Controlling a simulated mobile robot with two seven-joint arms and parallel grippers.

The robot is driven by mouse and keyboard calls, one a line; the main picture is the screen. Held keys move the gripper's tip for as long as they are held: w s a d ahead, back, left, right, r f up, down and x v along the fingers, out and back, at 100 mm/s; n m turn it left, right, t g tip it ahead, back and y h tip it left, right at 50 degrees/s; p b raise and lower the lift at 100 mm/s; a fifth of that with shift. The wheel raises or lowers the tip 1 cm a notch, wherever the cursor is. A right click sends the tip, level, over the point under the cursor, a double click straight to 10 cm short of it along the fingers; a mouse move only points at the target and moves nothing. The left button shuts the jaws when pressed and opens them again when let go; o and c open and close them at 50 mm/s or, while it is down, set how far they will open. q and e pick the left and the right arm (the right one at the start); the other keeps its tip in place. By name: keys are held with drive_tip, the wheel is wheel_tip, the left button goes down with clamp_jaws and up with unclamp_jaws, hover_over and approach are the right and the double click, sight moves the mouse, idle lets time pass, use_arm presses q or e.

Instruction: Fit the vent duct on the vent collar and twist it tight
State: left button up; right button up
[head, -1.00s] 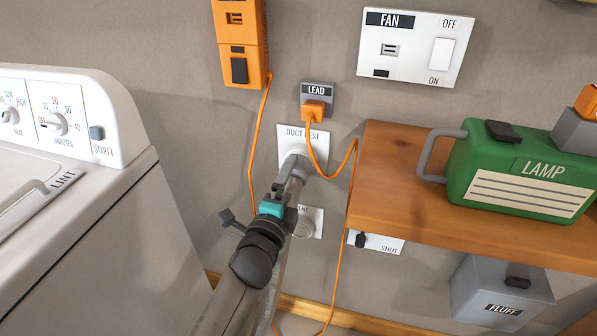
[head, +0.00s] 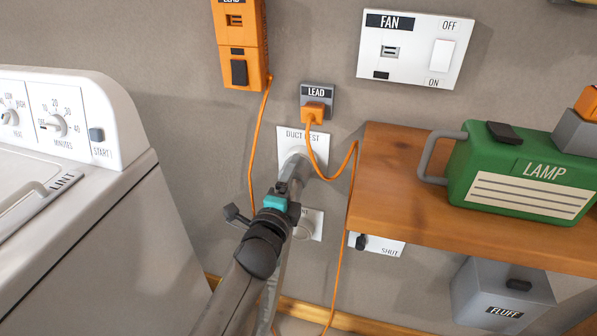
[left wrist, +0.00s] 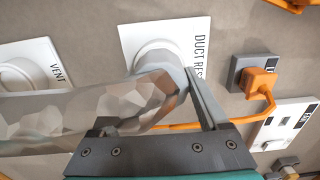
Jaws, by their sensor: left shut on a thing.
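The silvery grey vent duct (left wrist: 85,112) runs in from the left in the left wrist view, with its end at the round boss of the DUCT REST plate (left wrist: 140,40). In the head view the duct (head: 298,172) is partly hidden by my left arm. My left gripper (head: 288,186) is shut on the duct near that end; it also shows in the left wrist view (left wrist: 165,105). I cannot tell whether the duct end still touches the rest. My right gripper is out of view.
An orange cord (head: 254,150) hangs close around the duct rest, from the LEAD socket (head: 317,98). A wooden shelf (head: 400,205) with a green LAMP case (head: 520,170) juts out at right. A white dryer (head: 90,230) stands at left. A grey FLUFF box (head: 500,290) is below the shelf.

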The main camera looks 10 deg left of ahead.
use_arm(q)
drive_tip(key=c, duration=0.6)
drive_tip(key=shift+c, duration=0.2)
drive_tip(key=shift+s+p, duration=0.35)
drive_tip(key=shift+s, duration=0.35)
drive_tip(key=shift+s, duration=0.4)
drive_tip(key=shift+s+a+p, duration=0.1)
drive_tip(key=shift+s+p, duration=0.5)
drive_tip(key=shift+s, duration=0.8)
